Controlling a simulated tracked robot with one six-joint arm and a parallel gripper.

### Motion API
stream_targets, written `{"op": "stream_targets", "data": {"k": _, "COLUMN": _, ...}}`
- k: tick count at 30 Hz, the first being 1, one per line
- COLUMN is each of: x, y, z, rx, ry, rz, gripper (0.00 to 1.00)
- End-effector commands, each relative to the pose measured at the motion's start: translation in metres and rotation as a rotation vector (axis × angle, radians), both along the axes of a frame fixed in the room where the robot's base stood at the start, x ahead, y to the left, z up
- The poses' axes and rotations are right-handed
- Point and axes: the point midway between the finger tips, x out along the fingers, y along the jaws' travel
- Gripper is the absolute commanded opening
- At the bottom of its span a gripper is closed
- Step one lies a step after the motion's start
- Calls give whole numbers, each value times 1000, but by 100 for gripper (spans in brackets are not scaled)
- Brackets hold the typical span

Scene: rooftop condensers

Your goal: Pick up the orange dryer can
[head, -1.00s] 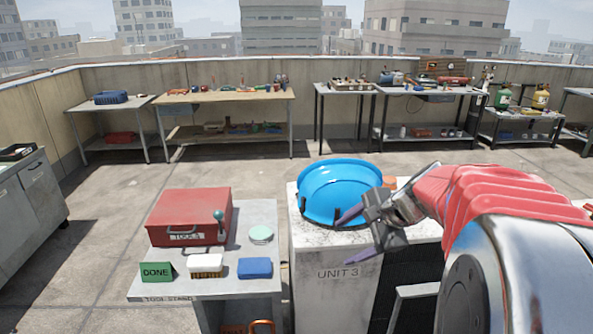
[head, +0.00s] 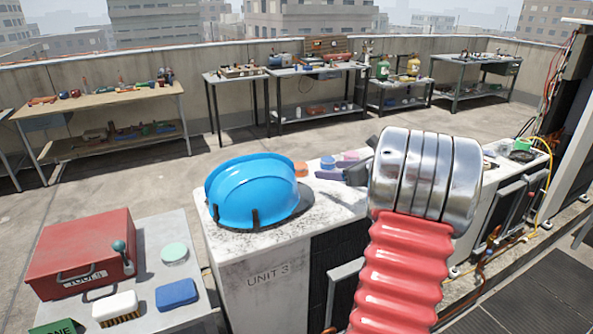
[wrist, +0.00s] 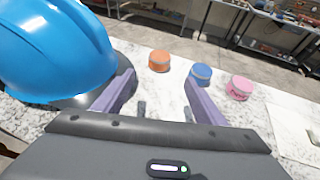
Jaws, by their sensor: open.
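The orange dryer can (wrist: 159,61) stands on the white condenser top in the wrist view, beyond and between my open fingers. In the head view the orange can (head: 300,169) shows just behind the right side of the blue hard hat. My gripper (wrist: 160,100) is open and empty, with its two purple fingers apart. In the head view my gripper (head: 355,168) is partly hidden by my arm. A blue can (wrist: 201,74) and a pink can (wrist: 239,87) stand to the right of the orange one.
A blue hard hat (head: 250,192) sits on the Unit 3 condenser (head: 262,254), close to my left finger in the wrist view. A tool stand with a red toolbox (head: 85,253) is at the left. Hoses and a green item (head: 521,150) lie at the right.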

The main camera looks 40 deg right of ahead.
Motion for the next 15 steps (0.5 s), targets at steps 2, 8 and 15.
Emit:
{"op": "stream_targets", "data": {"k": 2, "x": 1, "y": 1, "z": 0, "rx": -1, "ry": 1, "rz": 3, "gripper": 65}}
{"op": "stream_targets", "data": {"k": 8, "x": 4, "y": 2, "z": -1, "rx": -3, "ry": 2, "rz": 6, "gripper": 65}}
{"op": "stream_targets", "data": {"k": 15, "x": 31, "y": 2, "z": -13, "rx": -3, "ry": 3, "rz": 9, "gripper": 65}}
